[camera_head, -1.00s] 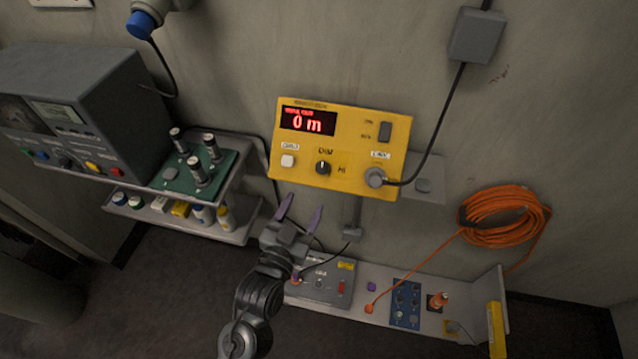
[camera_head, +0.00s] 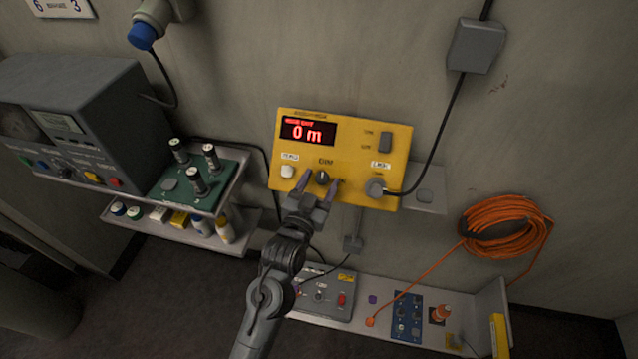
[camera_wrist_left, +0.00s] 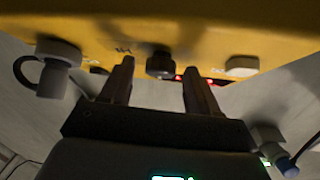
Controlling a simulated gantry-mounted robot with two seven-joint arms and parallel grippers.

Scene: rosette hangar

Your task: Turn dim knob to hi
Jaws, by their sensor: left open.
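The dim knob (camera_head: 322,177) is small, round and black, low on the front of a yellow wall box (camera_head: 357,137) with a red display (camera_head: 308,131). The display reads "0 m". My left gripper (camera_head: 319,184) is open, with its two fingers pointing up at the box, one on each side of the knob. In the left wrist view the knob (camera_wrist_left: 160,65) shows between and beyond the fingertips (camera_wrist_left: 160,80), apart from both. One finger partly covers the "HI" label in the head view. My right gripper is not in view.
A white button (camera_head: 288,171) sits left of the knob and a grey connector (camera_head: 375,188) with a black cable sits right. A shelf with a green battery board (camera_head: 185,195) is at the left. An orange cable coil (camera_head: 505,228) hangs at the right.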

